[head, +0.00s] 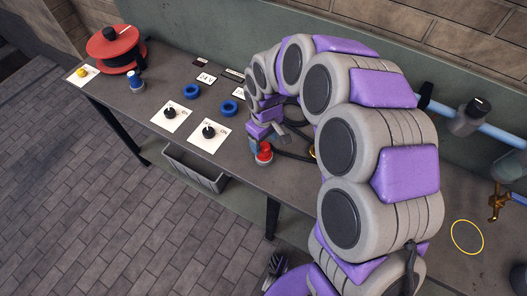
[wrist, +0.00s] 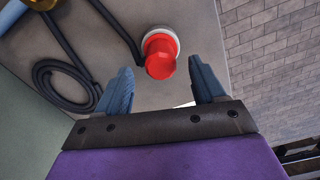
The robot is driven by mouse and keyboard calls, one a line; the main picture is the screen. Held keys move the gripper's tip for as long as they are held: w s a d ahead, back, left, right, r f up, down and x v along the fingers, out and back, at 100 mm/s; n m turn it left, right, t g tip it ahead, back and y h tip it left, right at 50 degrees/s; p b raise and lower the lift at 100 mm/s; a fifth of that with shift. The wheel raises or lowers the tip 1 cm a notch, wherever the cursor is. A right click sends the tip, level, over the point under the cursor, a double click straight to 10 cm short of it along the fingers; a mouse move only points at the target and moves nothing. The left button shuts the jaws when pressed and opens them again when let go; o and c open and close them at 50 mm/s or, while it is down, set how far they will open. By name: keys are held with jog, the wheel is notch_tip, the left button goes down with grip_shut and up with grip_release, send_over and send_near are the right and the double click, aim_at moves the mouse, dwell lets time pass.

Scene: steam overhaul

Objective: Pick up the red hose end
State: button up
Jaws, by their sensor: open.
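The red hose end (head: 264,152) stands on the dark table near the front edge, left of my arm. In the wrist view the red hose end (wrist: 160,57) has a pale collar and sits just beyond the fingertips, between them and nearer the right one. A dark hose runs from it to a coil (wrist: 68,82) on the table. My gripper (wrist: 162,84) is open and empty, with one blue-grey finger on each side. In the head view my gripper (head: 268,132) is close to the hose end and partly hidden by my arm.
Two cards with black knobs (head: 171,112) and two blue rings (head: 192,91) lie left of the hose end. A red reel (head: 116,47) is at the far left. A grey bin (head: 195,167) is below the table. A yellow ring mark (head: 467,237) is at the right.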

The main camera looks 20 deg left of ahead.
aim_at(264, 145)
notch_tip(264, 145, down, 5)
jog(key=shift+a+f+b, duration=0.15)
jog(key=shift+b, duration=0.7)
jog(key=c, duration=1)
